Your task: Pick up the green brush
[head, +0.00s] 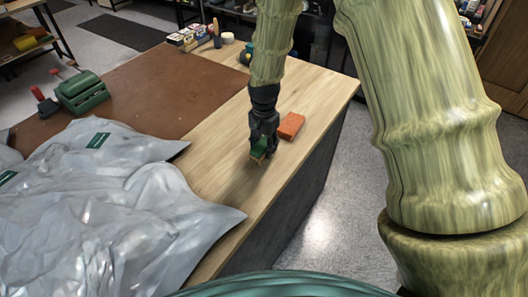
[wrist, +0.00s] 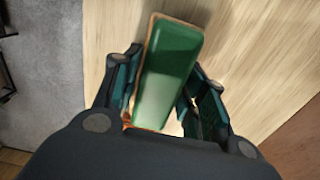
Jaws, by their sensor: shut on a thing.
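The green brush (head: 259,147) is held in my gripper (head: 262,150), in the middle of the head view, over the wooden table top. In the wrist view the brush (wrist: 168,68) shows a smooth green back with a thin tan edge, and it sits between the two fingers of my gripper (wrist: 160,88). The fingers are shut on its sides. The brush's underside is mostly hidden. I cannot tell how far it is above the table.
An orange block (head: 291,126) lies just right of my gripper. Large grey plastic bags (head: 100,215) cover the near left. A brown mat (head: 150,95), a green tool (head: 82,92) and small items stand farther back. The table's right edge (head: 325,125) is close.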

